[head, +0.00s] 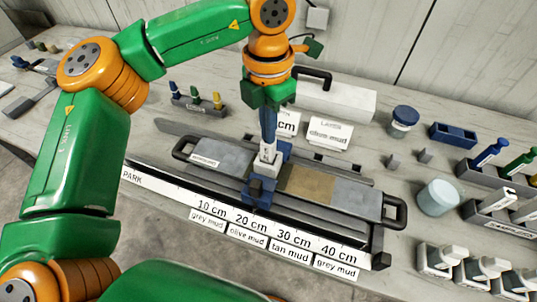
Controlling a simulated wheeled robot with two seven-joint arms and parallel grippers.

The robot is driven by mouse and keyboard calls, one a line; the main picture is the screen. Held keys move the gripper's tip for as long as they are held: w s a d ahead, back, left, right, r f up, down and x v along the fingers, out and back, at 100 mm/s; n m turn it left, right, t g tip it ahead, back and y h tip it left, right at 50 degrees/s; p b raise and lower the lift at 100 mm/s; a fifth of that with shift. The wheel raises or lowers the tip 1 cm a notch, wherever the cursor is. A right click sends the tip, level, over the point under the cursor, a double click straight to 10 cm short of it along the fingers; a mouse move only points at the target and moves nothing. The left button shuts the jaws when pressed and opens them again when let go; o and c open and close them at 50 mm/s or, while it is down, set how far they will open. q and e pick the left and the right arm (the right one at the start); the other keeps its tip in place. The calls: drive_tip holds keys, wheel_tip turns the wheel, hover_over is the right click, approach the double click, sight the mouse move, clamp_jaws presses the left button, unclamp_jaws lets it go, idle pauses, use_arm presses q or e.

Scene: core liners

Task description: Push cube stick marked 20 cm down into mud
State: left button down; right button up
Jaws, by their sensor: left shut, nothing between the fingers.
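The core liner (335,187) lies in a long tray with dark handles at both ends, with grey, olive and tan mud bands along it. A scale strip (226,205) along its front reads 10 to 40 cm. A blue guide (257,196) straddles the liner near the 20 cm mark. A white cube stick (267,162) stands upright in the guide; its lower end is hidden. My left gripper (268,138) points straight down, shut and empty, directly above the stick; whether it touches the stick's top I cannot tell. My right gripper is not in view.
A white box with a dark handle (336,98) and label cards (330,132) stand behind the liner. A rack of coloured sticks (200,104) is at back left. A sampler rack (495,213) and a pale jar (438,197) stand right. White clips (432,260) line the front right.

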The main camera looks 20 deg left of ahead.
use_arm(q)
drive_tip(key=shift+f, duration=0.35)
idle(0.4)
wheel_tip(320, 180, up, 7)
drive_tip(key=p, duration=0.5)
drive_tip(key=shift+r+p, duration=0.2)
drive_tip(key=shift+p, duration=0.15)
drive_tip(key=shift+f, duration=0.15)
